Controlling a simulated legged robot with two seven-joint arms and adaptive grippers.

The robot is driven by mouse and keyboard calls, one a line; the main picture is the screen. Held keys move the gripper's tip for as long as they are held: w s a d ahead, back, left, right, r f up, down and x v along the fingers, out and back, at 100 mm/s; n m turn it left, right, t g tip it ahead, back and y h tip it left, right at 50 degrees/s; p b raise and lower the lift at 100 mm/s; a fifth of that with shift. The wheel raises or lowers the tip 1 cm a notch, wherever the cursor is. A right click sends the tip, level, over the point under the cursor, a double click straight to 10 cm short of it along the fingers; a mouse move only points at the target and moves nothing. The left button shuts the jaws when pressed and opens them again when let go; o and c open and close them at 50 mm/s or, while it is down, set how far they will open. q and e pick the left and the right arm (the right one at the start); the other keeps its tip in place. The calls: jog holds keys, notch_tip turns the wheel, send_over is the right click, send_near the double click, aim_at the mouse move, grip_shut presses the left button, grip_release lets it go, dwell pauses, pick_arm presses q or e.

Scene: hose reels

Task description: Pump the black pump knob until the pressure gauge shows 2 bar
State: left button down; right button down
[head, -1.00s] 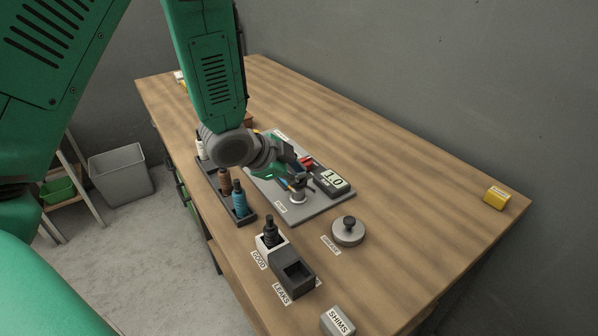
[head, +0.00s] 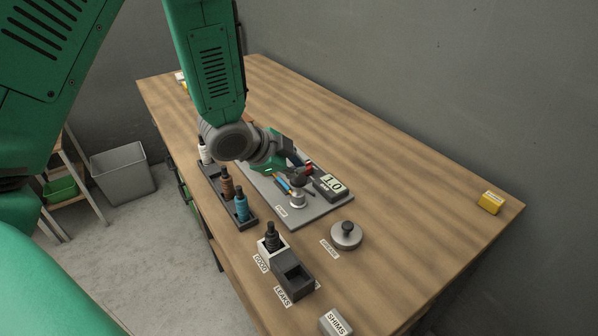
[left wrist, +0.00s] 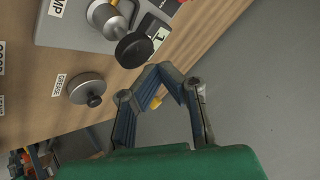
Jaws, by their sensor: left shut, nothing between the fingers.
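The pump (head: 297,199) is a silver cylinder with a black knob (head: 299,181) on top, standing on a grey plate (head: 318,212). The digital pressure gauge (head: 330,184) beside it reads 1.0. My left gripper (head: 300,160) is shut and empty, just behind and above the knob. In the left wrist view its fingers (left wrist: 165,72) meet close to the black knob (left wrist: 133,50) in the picture, with a gap between them. The gauge (left wrist: 158,32) is partly hidden there by the knob. My right gripper is not in view.
Nearer are GOOD and LEAKS bins (head: 291,273), a round grease tin (head: 346,235) and a SHIMS block (head: 336,322). A yellow box (head: 491,203) lies far right.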

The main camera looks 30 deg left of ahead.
aim_at(297, 178)
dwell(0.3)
pick_arm(q)
notch_tip(297, 178, up, 5)
jog(key=p, duration=0.4)
jog(key=shift+r+p, duration=0.1)
jog(key=shift+p, duration=0.25)
dwell(2.5)
jog(key=n, duration=0.4)
jog(key=shift+w+a+r, duration=0.1)
jog(key=shift+w+r, duration=0.1)
jog(key=shift+r, duration=0.2)
notch_tip(297, 178, up, 3)
jog(key=n, duration=0.7)
jog(key=n+p, duration=0.1)
jog(key=n, duration=0.7)
jog(key=shift+s+f+y+p, duration=0.2)
jog(key=shift+y+p, duration=0.1)
jog(key=shift+y, duration=0.1)
